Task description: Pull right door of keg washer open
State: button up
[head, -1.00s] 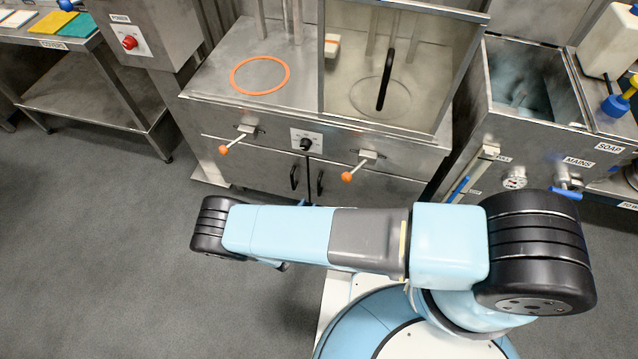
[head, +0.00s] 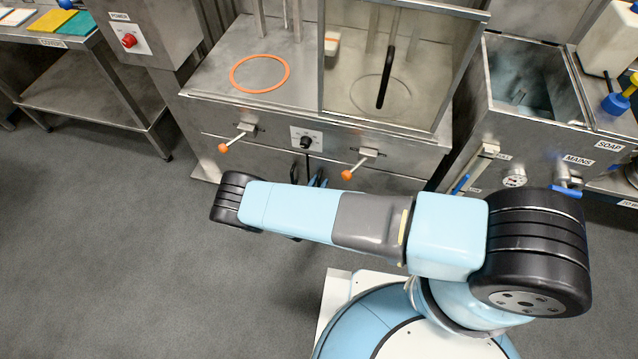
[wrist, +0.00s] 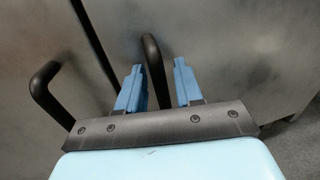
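The keg washer (head: 225,115) is a steel cabinet with two lower doors. Its right door (wrist: 230,45) and left door (wrist: 35,30) look shut, with a dark seam between them in the wrist view. The right door's black bar handle (wrist: 153,62) stands between the two blue fingers of my gripper (wrist: 158,85). The fingers are spread with gaps beside the handle, which lies nearer the left finger. The left door's black handle (wrist: 42,88) is left of my gripper. In the head view my arm hides most of the doors, and only the fingertips (head: 318,178) show.
Two orange-tipped levers (head: 234,138) (head: 357,165) and a black dial (head: 306,143) stick out above the doors. A sink unit (head: 530,130) with a blue-handled valve (head: 566,190) stands to the right. A steel table (head: 85,90) is at the left. Open grey floor (head: 110,260) lies left of my arm.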

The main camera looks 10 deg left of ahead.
grip_shut()
dwell(0.4)
jog(key=shift+a, duration=0.1)
